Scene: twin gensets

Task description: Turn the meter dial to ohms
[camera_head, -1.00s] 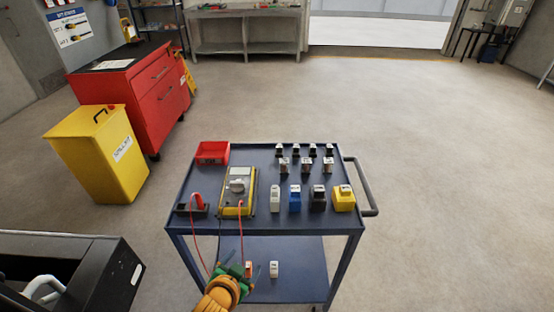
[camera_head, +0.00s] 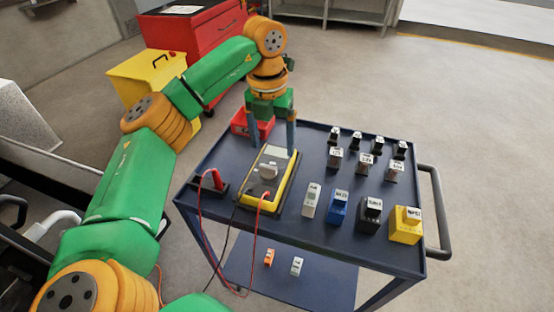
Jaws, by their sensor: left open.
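The yellow meter (camera_head: 287,190) lies on the top of the blue cart, with a grey dial (camera_head: 267,171) near its middle and a pale screen towards its far end. A red lead is plugged in at its near end. My left gripper (camera_head: 272,143) is open and points down over the far end of the meter, its two fingers apart on either side of the screen end. The dial is nearer the camera than the fingers. I cannot read the dial's marks. Only a green arm part shows at the bottom edge; my right gripper is not in view.
A black holder with a red probe (camera_head: 213,180) sits left of the meter. A red bin (camera_head: 243,122) is behind it. A white block (camera_head: 311,200), a blue block (camera_head: 339,207) and a yellow block (camera_head: 405,226) stand right, with several small dark items behind.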

